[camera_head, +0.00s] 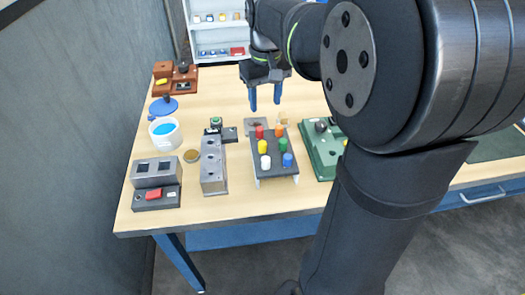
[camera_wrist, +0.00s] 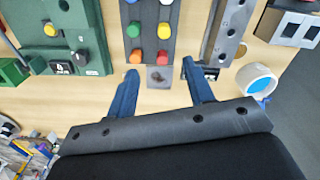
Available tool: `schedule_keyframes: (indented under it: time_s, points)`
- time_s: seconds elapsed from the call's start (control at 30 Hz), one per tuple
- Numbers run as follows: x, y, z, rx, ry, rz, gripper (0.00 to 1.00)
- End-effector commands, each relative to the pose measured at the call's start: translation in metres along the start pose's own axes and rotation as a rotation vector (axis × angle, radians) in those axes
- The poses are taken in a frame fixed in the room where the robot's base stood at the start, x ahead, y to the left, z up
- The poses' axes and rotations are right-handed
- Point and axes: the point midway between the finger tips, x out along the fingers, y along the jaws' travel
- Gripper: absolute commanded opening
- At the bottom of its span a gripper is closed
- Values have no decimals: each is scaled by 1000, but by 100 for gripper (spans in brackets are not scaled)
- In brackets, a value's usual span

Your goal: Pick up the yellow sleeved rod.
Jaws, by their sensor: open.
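The yellow sleeved rod (camera_head: 262,146) stands in a dark rack (camera_head: 275,169), in the middle of its left column, between a red rod (camera_head: 259,131) and a white rod (camera_head: 265,161). Beside it is a green rod (camera_head: 283,144); orange and blue rods fill the rest of the right column. In the wrist view the yellow rod (camera_wrist: 164,30) shows beyond the red one. My gripper (camera_head: 265,99) is open and empty, its blue fingers pointing down, above the table on the far side of the rack. The fingers also show in the wrist view (camera_wrist: 160,70), apart from the rods.
A grey block with holes (camera_head: 213,168) stands left of the rack, and a green fixture (camera_head: 322,152) right of it. A bowl with blue contents (camera_head: 165,134) and a grey box with a red part (camera_head: 155,182) are further left. The table behind the rack is largely clear.

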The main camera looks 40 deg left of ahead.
Motion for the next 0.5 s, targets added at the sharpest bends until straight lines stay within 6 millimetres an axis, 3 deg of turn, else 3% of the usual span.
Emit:
schedule_keyframes:
  time_s: [0.3,0.5]
  points:
    - [68,-1,1,-2,-4,-1,48]
    - [88,-1,0,-3,-2,0,48]
